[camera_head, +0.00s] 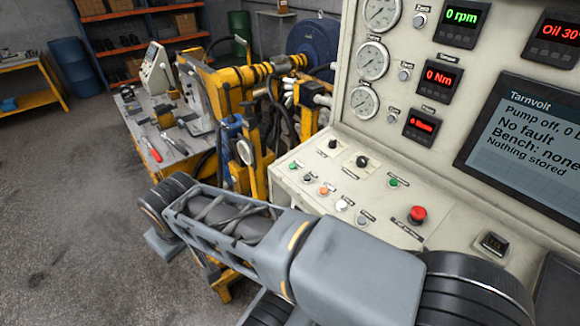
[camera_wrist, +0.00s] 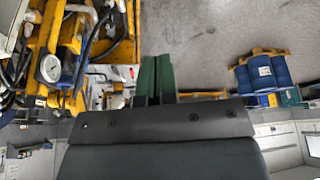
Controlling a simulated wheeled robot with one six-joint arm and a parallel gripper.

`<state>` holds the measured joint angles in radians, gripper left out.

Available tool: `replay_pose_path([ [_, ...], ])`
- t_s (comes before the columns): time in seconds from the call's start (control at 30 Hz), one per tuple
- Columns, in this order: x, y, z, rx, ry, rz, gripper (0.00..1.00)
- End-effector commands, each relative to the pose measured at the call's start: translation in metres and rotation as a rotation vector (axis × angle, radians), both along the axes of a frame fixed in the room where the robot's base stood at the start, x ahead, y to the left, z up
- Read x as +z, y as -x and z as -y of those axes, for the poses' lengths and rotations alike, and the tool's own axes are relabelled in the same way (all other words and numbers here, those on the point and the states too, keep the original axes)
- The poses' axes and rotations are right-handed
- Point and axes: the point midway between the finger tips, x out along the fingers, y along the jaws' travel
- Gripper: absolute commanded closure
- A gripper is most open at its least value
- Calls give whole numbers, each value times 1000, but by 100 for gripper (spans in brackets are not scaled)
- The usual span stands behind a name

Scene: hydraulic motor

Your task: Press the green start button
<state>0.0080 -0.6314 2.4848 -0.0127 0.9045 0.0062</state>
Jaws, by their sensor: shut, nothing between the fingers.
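The cream control console (camera_head: 450,215) shows two small green buttons: one at the left end of the panel (camera_head: 293,166) and one nearer its middle (camera_head: 393,182). Their labels are too small to read, so I cannot tell which is start. My gripper (camera_wrist: 155,78) shows in the wrist view as two green fingers closed together and empty, with grey floor beyond them. It touches no button there. In the head view my arm crosses in front of the console's lower edge, and the fingers cannot be made out.
A red mushroom button (camera_head: 416,214), black knobs (camera_head: 362,161) and an orange button (camera_head: 323,191) share the panel. The display (camera_head: 525,150) reads "Pump off" and "No fault". The yellow motor bench (camera_head: 235,90) stands left of the console. Open floor (camera_head: 70,220) lies at the left.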

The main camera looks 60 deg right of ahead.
Motion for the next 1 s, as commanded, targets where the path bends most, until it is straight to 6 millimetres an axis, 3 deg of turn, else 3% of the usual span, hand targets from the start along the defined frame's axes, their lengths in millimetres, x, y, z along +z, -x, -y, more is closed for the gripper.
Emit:
replay_pose_path([
  [0.17, -5, -24, 45, -135, 88, 0, 100],
  [0.27, -5, -44, 98, -274, 184, 1, 100],
  [0.4, -4, -60, 185, -484, 335, -4, 100],
  [0.6, -1, -54, 300, -731, 527, -16, 100],
  [0.7, 0, -43, 344, -822, 606, -24, 100],
  [0.83, 1, -29, 386, -904, 682, -32, 100],
  [1.0, 3, -17, 414, -960, 737, -39, 100],
])
